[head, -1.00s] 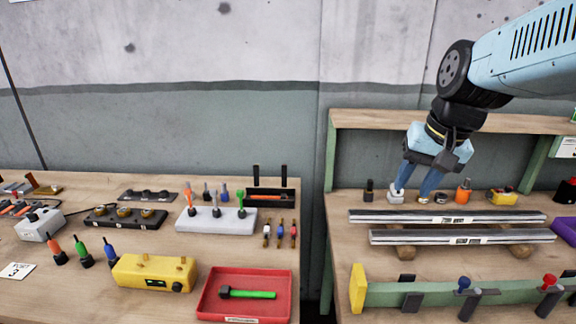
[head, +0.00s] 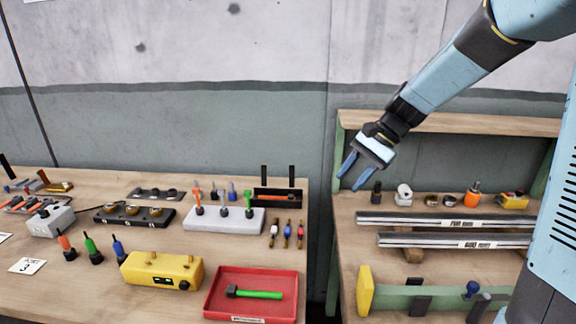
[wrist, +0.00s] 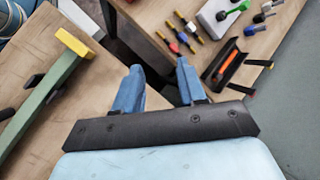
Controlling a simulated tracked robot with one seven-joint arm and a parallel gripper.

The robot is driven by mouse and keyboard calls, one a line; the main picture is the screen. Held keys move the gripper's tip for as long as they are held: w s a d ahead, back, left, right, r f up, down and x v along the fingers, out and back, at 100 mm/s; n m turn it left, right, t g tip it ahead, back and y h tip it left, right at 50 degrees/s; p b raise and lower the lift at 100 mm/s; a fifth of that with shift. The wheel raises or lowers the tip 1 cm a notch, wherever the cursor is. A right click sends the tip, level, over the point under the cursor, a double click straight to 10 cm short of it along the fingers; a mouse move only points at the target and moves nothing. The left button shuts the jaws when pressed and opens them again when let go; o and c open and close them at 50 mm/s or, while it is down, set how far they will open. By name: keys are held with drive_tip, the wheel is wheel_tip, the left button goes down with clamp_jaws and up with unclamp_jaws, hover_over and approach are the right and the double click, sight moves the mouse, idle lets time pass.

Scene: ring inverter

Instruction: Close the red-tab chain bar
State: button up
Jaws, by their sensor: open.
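My gripper (head: 353,175) is open and empty, held in the air above the gap between the two benches. Its two blue fingers also show apart in the wrist view (wrist: 160,66). No other bar with a clear red tab shows.
A red tray (head: 214,304) holds a green-handled hammer. A yellow box (head: 150,268), a grey switch block (head: 190,220) and a black holder (head: 278,196) stand near. The right bench carries long metal bars (head: 440,219) and a green rail (head: 395,298). My arm hides the right side.

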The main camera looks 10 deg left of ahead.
drive_tip(key=w+a+f+m+g+y, duration=0.2)
drive_tip(key=w+a+f+m+y, duration=0.15)
drive_tip(key=w+a+f, duration=0.35)
drive_tip(key=m+t+y, duration=0.4)
drive_tip(key=m+y, duration=0.7)
drive_tip(key=y, duration=0.1)
approach(292, 176)
wheel_tip(292, 176, up, 2)
drive_tip(key=w+d, duration=0.1)
drive_tip(key=w, duration=0.1)
drive_tip(key=x, duration=1.3)
drive_tip(key=shift+r, duration=0.35)
clamp_jaws()
